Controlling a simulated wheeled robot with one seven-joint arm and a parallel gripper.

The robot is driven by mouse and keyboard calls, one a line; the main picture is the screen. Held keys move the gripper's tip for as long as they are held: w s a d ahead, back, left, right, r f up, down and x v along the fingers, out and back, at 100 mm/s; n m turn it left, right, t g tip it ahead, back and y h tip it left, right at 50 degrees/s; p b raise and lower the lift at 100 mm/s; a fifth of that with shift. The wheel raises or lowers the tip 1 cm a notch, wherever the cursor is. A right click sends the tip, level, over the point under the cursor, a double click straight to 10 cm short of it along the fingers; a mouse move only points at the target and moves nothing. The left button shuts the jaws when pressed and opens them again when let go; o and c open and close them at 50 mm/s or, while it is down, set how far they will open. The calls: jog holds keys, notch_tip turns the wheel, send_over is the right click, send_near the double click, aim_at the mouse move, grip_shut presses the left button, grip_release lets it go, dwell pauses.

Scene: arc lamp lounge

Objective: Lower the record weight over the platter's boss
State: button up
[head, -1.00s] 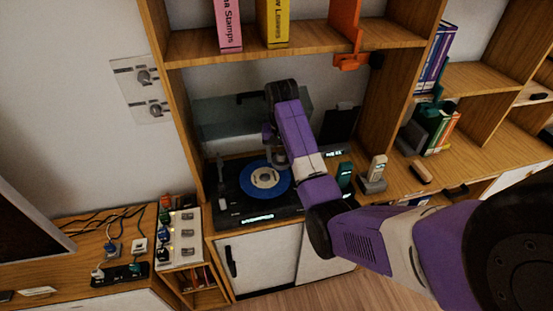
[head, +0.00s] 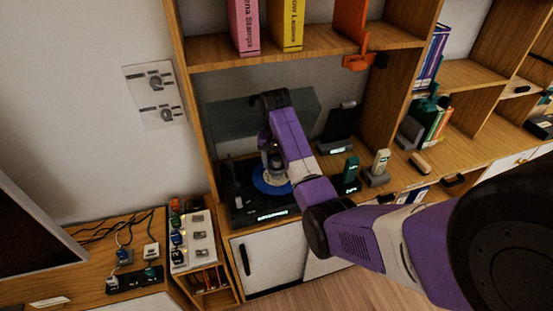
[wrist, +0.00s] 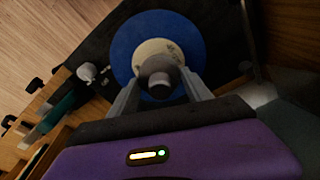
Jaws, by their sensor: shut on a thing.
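My gripper (wrist: 160,88) is shut on the record weight (wrist: 157,72), a short grey cylinder between its two fingers in the wrist view. Behind it is the blue record (wrist: 125,45) with a cream label (wrist: 150,48), lying on the turntable platter. The weight overlaps the lower part of the label in that view. The boss is hidden, and I cannot tell whether the weight touches the record. In the head view my gripper (head: 274,163) is over the blue record (head: 262,184) on the black turntable (head: 240,208); the weight is not clear there.
The turntable sits in a wooden shelf bay, with a raised clear lid (head: 235,125) behind. The shelf board (head: 310,50) is above my gripper. A green handset (head: 350,170) and a pale handset (head: 381,160) stand to the right. A switch box (head: 198,240) is at lower left.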

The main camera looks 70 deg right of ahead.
jog(key=shift+f, duration=1.4)
jog(key=o, duration=1.7)
jog(key=shift+s+a+r+b, duration=0.15)
jog(key=shift+r+b, duration=0.1)
jog(key=shift+r, duration=1.05)
jog(key=shift+a+r+b, duration=0.15)
jog(key=shift+r+b, duration=0.15)
jog(key=shift+r, duration=0.95)
jog(key=shift+s+a+r+b, duration=0.15)
jog(key=shift+r+b, duration=0.1)
jog(key=shift+r, duration=1.05)
